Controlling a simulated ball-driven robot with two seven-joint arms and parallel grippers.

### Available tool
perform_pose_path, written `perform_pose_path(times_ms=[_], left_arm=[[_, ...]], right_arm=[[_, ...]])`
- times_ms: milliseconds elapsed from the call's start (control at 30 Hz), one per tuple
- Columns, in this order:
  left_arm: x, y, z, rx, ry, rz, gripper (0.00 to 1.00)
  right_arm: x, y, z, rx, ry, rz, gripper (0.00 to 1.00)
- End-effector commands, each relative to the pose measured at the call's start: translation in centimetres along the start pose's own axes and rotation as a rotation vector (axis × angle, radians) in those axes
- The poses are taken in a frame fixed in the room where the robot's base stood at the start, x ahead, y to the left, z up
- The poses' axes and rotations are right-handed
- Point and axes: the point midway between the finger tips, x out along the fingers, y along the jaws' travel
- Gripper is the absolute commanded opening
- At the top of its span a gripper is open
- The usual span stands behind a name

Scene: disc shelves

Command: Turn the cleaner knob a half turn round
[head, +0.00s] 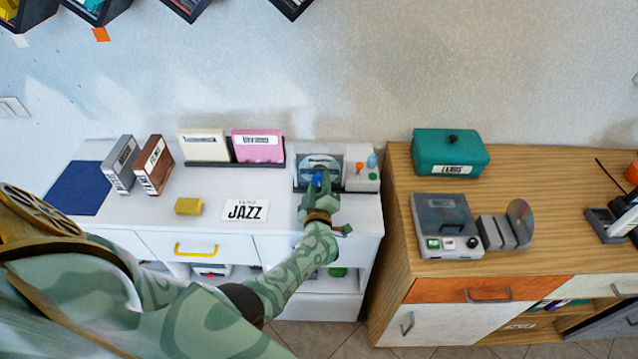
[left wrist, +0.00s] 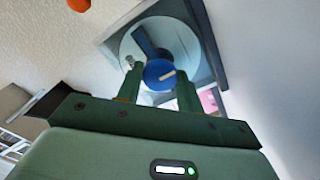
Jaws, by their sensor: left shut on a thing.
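The cleaner (head: 338,166) stands at the right end of the white cabinet, with a round disc-like face in a dark frame. Its blue knob (head: 318,178) is partly hidden behind my left gripper (head: 316,192). In the left wrist view the blue knob (left wrist: 160,74) has a pale mark and sits between the two green fingers of my left gripper (left wrist: 158,90), which is shut on it. A dark arm crosses the round face (left wrist: 162,45) behind the knob. My right gripper is in neither view.
A small box with coloured knobs (head: 361,168) stands beside the cleaner. A JAZZ card (head: 245,210), a yellow block (head: 189,206) and a rack with cream and pink cases (head: 258,146) are to the left. A wooden cabinet (head: 400,238) stands to the right.

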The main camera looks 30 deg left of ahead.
Motion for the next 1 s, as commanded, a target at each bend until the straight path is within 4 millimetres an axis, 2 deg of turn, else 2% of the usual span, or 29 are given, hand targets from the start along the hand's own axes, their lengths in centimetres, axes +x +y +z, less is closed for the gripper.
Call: perform_pose_path(times_ms=[567, 600, 667, 1000], left_arm=[[-0.14, -0.16, 0.18, 0.037, -0.005, -0.002, 0.14], [-0.14, -0.16, 0.18, 0.037, -0.005, -0.002, 0.42], [-0.12, -0.15, 0.16, 0.036, -0.004, -0.002, 0.59], [-0.07, -0.05, 0.05, 0.033, -0.001, -0.001, 0.59]], right_arm=[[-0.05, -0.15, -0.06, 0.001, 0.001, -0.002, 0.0], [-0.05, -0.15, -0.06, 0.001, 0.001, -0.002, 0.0], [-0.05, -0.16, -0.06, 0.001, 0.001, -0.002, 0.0], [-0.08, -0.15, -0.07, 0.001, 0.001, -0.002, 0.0]])
